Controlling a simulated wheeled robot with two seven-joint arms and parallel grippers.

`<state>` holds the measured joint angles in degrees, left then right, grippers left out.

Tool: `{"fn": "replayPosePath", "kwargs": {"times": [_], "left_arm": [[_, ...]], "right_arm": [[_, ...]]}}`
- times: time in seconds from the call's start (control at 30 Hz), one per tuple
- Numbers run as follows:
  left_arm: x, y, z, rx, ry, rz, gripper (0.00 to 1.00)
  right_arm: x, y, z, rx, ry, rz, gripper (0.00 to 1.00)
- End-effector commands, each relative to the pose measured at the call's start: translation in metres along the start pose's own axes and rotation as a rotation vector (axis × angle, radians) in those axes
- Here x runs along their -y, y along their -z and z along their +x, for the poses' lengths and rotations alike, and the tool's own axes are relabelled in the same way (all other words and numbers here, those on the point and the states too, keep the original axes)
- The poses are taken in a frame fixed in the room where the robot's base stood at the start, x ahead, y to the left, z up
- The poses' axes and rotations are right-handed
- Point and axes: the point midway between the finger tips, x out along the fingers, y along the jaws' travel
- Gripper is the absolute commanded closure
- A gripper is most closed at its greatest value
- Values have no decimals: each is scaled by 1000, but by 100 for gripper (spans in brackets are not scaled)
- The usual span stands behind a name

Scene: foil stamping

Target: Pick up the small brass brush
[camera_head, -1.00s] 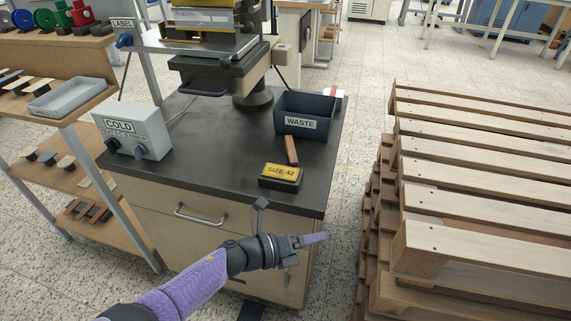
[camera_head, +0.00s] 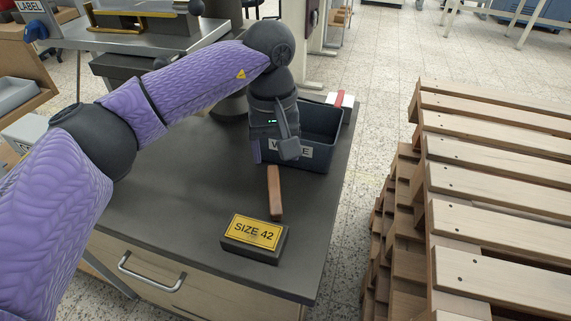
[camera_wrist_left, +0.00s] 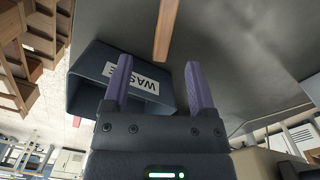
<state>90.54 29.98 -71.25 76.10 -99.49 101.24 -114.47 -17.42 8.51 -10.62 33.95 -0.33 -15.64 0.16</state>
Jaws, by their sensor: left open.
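A small brush with a brown wooden handle (camera_head: 274,193) lies on the dark bench top (camera_head: 180,205), between the waste bin and the size block. No bristles can be made out. The handle also shows at the top of the left wrist view (camera_wrist_left: 165,30), ahead of the fingertips. My left gripper (camera_head: 258,154) is above the bench, over the near side of the bin, with its fingers pointing down. Its two purple fingers are apart and empty in the left wrist view (camera_wrist_left: 158,66). My right gripper is not in view.
The blue-grey waste bin (camera_head: 322,122) stands behind the brush. A block labelled SIZE 42 (camera_head: 252,233) lies in front of it. A red and white object (camera_head: 341,99) is behind the bin. A pallet stack (camera_head: 500,190) stands right of the bench.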

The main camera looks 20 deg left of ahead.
Motion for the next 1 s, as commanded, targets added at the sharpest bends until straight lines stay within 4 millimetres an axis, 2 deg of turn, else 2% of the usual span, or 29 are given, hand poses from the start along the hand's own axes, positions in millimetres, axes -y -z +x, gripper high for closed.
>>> {"fn": "replayPosePath", "kwargs": {"times": [0.07,0.13,0.3,0.6,0.8,0.87,1.0], "left_arm": [[4,2,0,-19,25,18,26],[5,3,10,-20,30,22,26],[6,3,45,-16,28,18,26],[8,3,98,-14,26,18,26],[7,3,96,-19,22,17,26],[7,3,95,-19,22,17,37],[7,3,95,-19,22,17,67]], "right_arm": [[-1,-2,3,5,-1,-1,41],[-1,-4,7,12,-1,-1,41],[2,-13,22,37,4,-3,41],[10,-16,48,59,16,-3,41],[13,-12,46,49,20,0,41],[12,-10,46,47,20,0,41],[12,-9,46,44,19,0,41]]}}
